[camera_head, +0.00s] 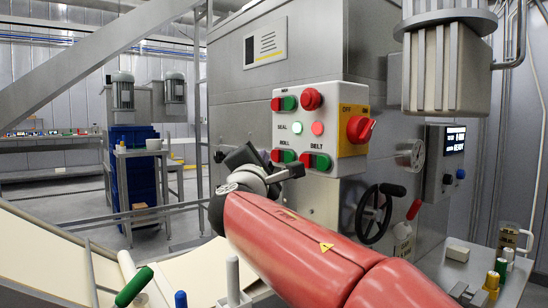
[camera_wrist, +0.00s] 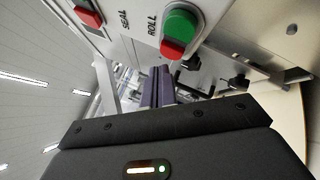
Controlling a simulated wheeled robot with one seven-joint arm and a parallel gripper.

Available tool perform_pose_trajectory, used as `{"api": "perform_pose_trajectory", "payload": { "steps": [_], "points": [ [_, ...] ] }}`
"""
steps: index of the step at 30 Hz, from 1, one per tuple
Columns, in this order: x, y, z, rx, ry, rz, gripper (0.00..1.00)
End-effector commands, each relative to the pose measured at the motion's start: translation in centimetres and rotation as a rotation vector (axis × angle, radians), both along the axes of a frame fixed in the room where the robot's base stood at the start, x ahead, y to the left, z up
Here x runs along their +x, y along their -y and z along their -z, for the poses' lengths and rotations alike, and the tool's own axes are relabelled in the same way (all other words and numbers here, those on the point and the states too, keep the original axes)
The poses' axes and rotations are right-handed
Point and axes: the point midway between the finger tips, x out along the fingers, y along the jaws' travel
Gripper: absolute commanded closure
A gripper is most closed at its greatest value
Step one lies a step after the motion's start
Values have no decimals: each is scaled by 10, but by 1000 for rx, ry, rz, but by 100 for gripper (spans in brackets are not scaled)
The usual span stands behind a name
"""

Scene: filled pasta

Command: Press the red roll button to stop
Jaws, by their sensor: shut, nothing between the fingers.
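The grey control panel (camera_head: 283,137) faces me on the machine's side. Its ROLL pair, near the lower left, has a red button (camera_head: 276,155) on the left and a green button (camera_head: 289,156) beside it. In the wrist view the red roll button (camera_wrist: 172,49) shows close up below the green one (camera_wrist: 181,24).
BELT buttons (camera_head: 314,161) sit right of ROLL, with a red OFF switch (camera_head: 360,129) on yellow farther right. A black handwheel (camera_head: 373,214) stands out below. A pale dough sheet (camera_head: 40,255) runs lower left. Blue crates (camera_head: 135,175) stand behind.

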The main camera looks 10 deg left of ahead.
Motion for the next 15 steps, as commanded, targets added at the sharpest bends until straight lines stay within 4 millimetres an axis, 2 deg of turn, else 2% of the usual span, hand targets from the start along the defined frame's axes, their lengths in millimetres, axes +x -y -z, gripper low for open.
{"api": "perform_pose_trajectory", "payload": {
  "steps": [7, 15],
  "points": [
    [-4, -4, 0, 1, 0, -2, 100],
    [-25, -22, 0, 1, 1, -3, 100]
  ]
}}
